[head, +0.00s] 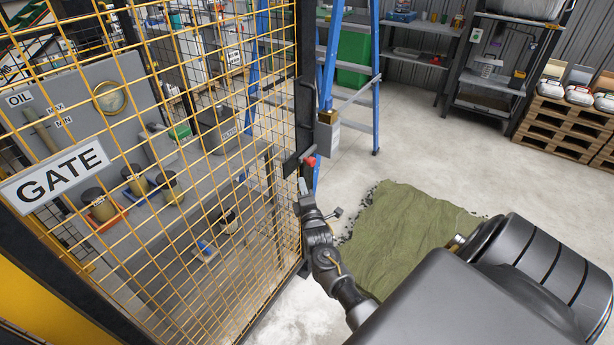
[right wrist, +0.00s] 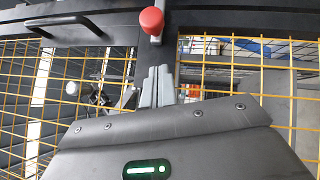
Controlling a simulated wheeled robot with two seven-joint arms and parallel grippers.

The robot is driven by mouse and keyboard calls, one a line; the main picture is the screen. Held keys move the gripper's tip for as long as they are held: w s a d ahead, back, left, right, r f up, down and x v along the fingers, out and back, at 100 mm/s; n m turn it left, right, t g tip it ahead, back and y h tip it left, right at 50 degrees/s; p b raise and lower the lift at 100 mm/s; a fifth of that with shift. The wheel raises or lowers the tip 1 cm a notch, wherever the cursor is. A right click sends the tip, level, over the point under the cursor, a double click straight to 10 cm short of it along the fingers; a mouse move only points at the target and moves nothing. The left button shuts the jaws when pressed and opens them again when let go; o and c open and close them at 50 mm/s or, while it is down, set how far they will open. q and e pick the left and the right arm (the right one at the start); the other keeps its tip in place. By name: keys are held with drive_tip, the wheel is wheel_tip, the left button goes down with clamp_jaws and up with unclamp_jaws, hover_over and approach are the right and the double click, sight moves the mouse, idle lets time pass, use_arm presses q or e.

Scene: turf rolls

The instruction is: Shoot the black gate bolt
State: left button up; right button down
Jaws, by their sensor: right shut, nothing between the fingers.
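The gate (head: 150,120) is a yellow wire mesh panel in a black frame, with a white GATE sign (head: 53,175). Its black bolt (head: 291,164) sits on the frame upright and ends in a red knob (head: 310,162). The red knob also shows at the top of the right wrist view (right wrist: 152,20). My right gripper (head: 304,186) is shut and empty, just below the knob and apart from it. Its closed grey fingers (right wrist: 158,86) point toward the knob in the right wrist view. Whether the bolt's end sits in a keeper I cannot tell. My left gripper is not in view.
A black pull handle (right wrist: 68,24) is on the gate frame. A brass-and-grey box (head: 328,117) hangs beside the upright. A blue ladder (head: 375,75) stands behind. A green turf piece (head: 405,230) lies on the floor to the right. The concrete floor between is open.

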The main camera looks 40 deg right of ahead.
drive_tip(key=b+v, duration=0.1)
drive_tip(key=v, duration=0.7)
drive_tip(key=shift+s, duration=0.3)
drive_tip(key=shift+f, duration=0.2)
drive_tip(key=s+a+f+m+g+y, duration=0.2)
drive_tip(key=s+a+f+m+g, duration=0.15)
drive_tip(key=f, duration=0.65)
drive_tip(key=s+a+f+m+g+y, duration=0.2)
drive_tip(key=s+a+f+m+y, duration=0.15)
drive_tip(key=f, duration=0.75)
drive_tip(key=s+a+f+m+g+y, duration=0.2)
drive_tip(key=a+f+m, duration=0.15)
drive_tip(key=f, duration=0.65)
drive_tip(key=s+a+f+m+g+y, duration=0.1)
drive_tip(key=s+a+f+g, duration=0.15)
drive_tip(key=s+f, duration=0.45)
drive_tip(key=s+a+f+m+g+y, duration=0.1)
drive_tip(key=s+f+g, duration=0.3)
drive_tip(key=s, duration=0.5)
drive_tip(key=s+f+g, duration=0.1)
drive_tip(key=s+f, duration=0.2)
drive_tip(key=s, duration=0.7)
drive_tip(key=s+f+g, duration=0.2)
drive_tip(key=s+f, duration=0.1)
drive_tip(key=s, duration=0.7)
drive_tip(key=shift+f, duration=0.35)
